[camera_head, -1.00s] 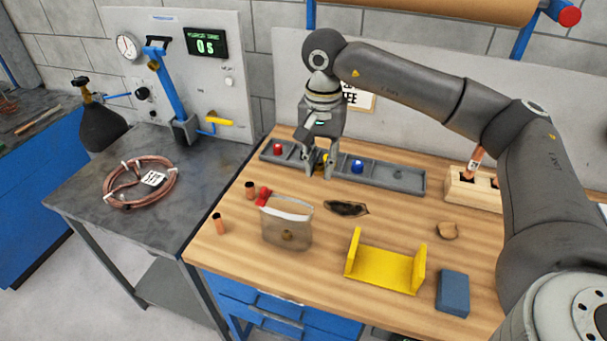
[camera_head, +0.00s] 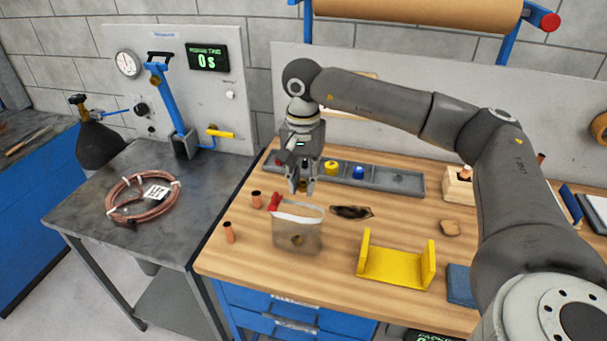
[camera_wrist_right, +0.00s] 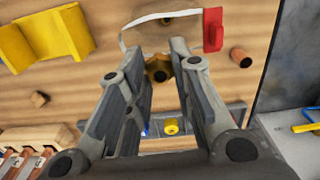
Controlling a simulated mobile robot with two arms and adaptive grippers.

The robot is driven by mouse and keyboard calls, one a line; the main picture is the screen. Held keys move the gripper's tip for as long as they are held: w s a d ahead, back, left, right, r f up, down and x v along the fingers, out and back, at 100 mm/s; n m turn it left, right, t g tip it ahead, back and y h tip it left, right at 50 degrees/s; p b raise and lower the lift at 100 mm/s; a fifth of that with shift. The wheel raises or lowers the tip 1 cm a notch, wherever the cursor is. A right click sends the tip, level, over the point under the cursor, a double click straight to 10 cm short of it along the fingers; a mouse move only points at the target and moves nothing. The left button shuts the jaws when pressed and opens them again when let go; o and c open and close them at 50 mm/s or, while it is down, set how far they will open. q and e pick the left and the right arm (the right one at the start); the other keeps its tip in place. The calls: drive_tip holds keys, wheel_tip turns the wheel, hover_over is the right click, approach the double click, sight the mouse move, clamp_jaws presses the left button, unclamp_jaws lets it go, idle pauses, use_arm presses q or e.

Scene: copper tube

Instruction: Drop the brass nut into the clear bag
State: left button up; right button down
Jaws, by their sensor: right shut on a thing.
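The clear bag (camera_head: 296,226) stands open on the wooden bench, with a red clip (camera_head: 274,201) at its upper left corner. A round brass-coloured piece (camera_head: 297,240) shows at the bag's front. My right gripper (camera_head: 302,190) hangs just behind and above the bag's mouth, pointing down. In the right wrist view the brass nut (camera_wrist_right: 158,70) sits between its nearly closed fingers (camera_wrist_right: 157,50). The bag's pale rim (camera_wrist_right: 165,16) and red clip (camera_wrist_right: 213,29) lie just beyond the fingertips there. My left gripper is not in view.
A grey tray (camera_head: 400,183) with yellow (camera_head: 331,168) and blue (camera_head: 358,171) pieces lies behind. Copper fittings (camera_head: 229,232) stand left of the bag. A dark flat piece (camera_head: 351,212) and a yellow bracket (camera_head: 395,266) lie to its right. A copper coil (camera_head: 142,197) lies on the side table.

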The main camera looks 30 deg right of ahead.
sight(304, 182)
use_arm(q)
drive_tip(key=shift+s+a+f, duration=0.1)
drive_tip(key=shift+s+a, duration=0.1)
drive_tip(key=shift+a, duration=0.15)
use_arm(e)
drive_tip(key=shift+d+f, duration=0.15)
drive_tip(key=shift+f, duration=0.05)
drive_tip(key=c, duration=1.2)
unclamp_jaws()
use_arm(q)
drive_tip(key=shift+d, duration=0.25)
use_arm(e)
wheel_tip(304, 182, up, 12)
